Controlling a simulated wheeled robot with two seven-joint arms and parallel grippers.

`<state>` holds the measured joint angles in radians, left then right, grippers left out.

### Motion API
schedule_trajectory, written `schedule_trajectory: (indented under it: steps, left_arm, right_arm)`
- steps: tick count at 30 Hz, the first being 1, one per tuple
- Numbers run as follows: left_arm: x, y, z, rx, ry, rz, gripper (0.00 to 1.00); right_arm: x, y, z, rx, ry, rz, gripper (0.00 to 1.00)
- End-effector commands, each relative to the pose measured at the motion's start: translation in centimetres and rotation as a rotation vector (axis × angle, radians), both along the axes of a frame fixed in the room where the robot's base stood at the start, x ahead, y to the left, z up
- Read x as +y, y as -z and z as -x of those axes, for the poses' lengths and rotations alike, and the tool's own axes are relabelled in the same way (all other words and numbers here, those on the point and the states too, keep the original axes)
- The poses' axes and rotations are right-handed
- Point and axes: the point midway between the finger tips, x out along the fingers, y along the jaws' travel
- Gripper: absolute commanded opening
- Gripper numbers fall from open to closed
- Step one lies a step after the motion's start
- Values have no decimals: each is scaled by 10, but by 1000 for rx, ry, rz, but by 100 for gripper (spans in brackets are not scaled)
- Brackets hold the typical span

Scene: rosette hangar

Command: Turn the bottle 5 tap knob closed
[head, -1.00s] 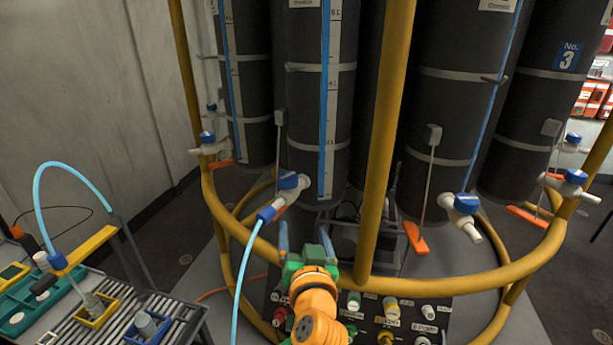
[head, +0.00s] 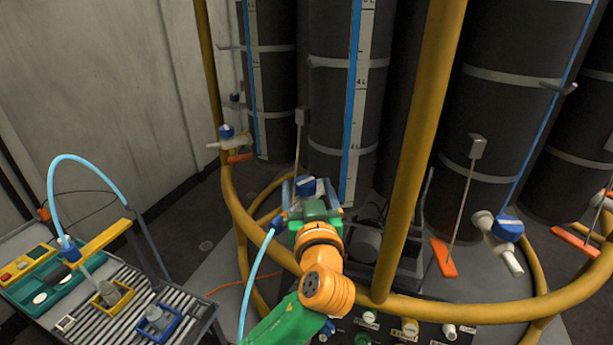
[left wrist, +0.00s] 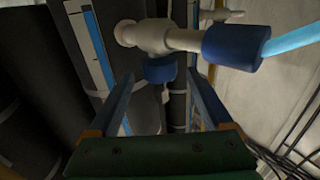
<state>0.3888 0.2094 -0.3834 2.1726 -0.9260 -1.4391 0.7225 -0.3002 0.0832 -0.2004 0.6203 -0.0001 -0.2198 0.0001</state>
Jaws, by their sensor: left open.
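The tap with the blue knob (head: 305,185) sits low on a dark graduated bottle (head: 343,110). I cannot read a number 5 on it. In the left wrist view the white tap body (left wrist: 152,36) crosses the top, with the blue knob (left wrist: 160,70) under it. My left gripper (head: 309,189) is at this tap, jaws open. In the left wrist view its two blue fingers (left wrist: 160,80) stand on either side of the knob, with gaps showing, so it is not gripped. The tap body is mostly hidden by the gripper in the head view. My right gripper is not in view.
A light blue hose (left wrist: 290,38) runs from the tap's blue connector (left wrist: 232,45). A yellow rail (head: 415,150) stands right of my arm and curves around the bottles. Other blue-knobbed taps (head: 508,228) are nearby. A roller bench (head: 190,305) is at lower left.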

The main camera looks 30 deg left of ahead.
Motion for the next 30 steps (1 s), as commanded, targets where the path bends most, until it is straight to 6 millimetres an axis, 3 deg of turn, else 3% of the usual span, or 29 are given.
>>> schedule_trajectory:
  steps: [5,13,22,30]
  left_arm:
    - [16,-1,-18,1,-1,-1,84]
    - [17,0,-21,0,1,1,81]
    - [17,1,-21,2,1,1,0]
    - [18,2,-21,7,32,3,0]
  right_arm:
    - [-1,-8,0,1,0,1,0]
    - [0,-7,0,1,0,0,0]
    - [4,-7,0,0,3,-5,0]
    - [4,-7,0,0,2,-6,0]
